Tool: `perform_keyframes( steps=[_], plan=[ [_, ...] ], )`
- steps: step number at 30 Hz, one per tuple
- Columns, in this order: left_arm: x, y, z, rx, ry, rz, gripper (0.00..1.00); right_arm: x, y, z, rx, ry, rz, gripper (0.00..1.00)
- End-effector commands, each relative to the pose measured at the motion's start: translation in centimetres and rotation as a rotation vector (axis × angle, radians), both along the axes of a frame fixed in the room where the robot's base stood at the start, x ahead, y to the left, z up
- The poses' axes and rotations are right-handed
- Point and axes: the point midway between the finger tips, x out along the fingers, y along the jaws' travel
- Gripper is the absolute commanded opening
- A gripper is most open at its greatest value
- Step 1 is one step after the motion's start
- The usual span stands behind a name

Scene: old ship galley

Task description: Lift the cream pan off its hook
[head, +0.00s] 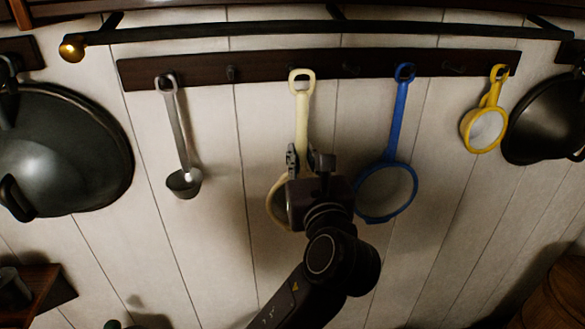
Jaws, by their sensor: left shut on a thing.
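The cream pan (302,110) hangs upright by the loop at the top of its handle, at a hook on the dark wall rail (200,66). My left gripper (304,158) is in front of the pan, shut on the lower part of its handle. My gripper and wrist hide most of the pan's bowl; only its left edge shows. My right gripper is not in view.
A blue pan (388,150) hangs close to the right of my gripper. A grey ladle (179,140) hangs to the left, and a small yellow pan (485,122) farther right. Large dark pans (62,150) (545,120) hang at both sides. A black rod (290,27) runs above the rail.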

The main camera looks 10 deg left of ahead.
Motion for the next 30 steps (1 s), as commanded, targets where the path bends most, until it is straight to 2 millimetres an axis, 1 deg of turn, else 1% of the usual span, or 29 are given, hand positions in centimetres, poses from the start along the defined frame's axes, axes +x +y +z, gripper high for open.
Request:
perform_keyframes(
  steps=[5, 15, 21, 30],
  plan=[
    [-0.8, -0.4, 0.1, -0.001, -0.003, -0.002, 0.00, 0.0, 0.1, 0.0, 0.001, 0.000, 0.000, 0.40],
    [-3.9, -1.6, 0.1, -0.001, -0.003, -0.001, 0.00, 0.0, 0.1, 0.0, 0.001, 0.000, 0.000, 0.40],
    [-5.3, -2.2, 0.1, 0.000, -0.003, -0.001, 0.00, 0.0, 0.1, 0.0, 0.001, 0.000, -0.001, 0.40],
    [-5.6, -2.3, 0.1, 0.000, -0.003, 0.000, 0.00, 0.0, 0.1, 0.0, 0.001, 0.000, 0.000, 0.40]
  ],
)
